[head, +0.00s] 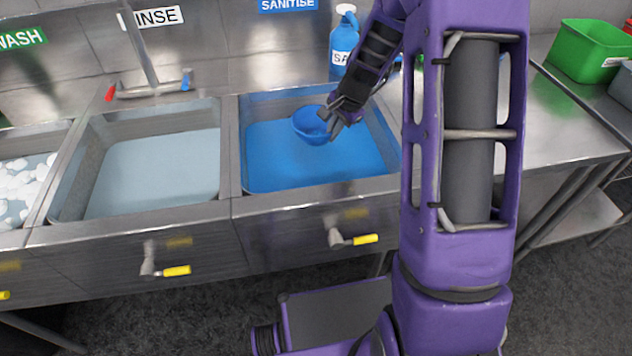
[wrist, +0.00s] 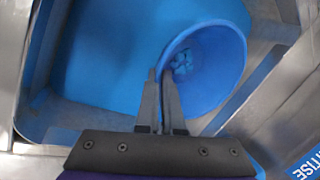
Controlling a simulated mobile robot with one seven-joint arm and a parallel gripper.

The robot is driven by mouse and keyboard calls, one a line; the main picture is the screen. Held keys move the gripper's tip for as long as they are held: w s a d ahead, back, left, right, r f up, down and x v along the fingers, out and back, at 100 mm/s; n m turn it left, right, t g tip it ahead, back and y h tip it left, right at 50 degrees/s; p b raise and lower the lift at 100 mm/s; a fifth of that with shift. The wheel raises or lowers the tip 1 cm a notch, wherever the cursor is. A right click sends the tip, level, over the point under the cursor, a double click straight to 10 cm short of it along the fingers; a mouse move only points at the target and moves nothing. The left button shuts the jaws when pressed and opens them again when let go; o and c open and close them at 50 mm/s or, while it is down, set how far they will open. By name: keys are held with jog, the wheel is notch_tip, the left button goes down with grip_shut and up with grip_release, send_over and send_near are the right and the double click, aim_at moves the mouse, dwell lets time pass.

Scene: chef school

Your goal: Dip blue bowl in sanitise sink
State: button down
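A blue bowl (head: 310,126) is over the sanitise sink (head: 270,176), which holds blue liquid. In the wrist view the bowl (wrist: 212,62) is tilted, with its inside facing the camera and a few small light-blue spots inside. My gripper (head: 338,122) is at the bowl's right side in the head view. In the wrist view its fingers (wrist: 163,92) are close together with the bowl's rim between them, so it is shut on the rim. I cannot tell whether the bowl's underside touches the liquid.
The rinse sink (head: 150,165) with pale liquid is to the left, and the wash sink (head: 18,185) with foam is at the far left. A blue bottle (head: 342,40) stands behind the sanitise sink. A green bin (head: 588,50) sits on the right counter, whose near part (head: 565,135) is clear.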

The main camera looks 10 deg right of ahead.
jog(key=shift+r, duration=2.95)
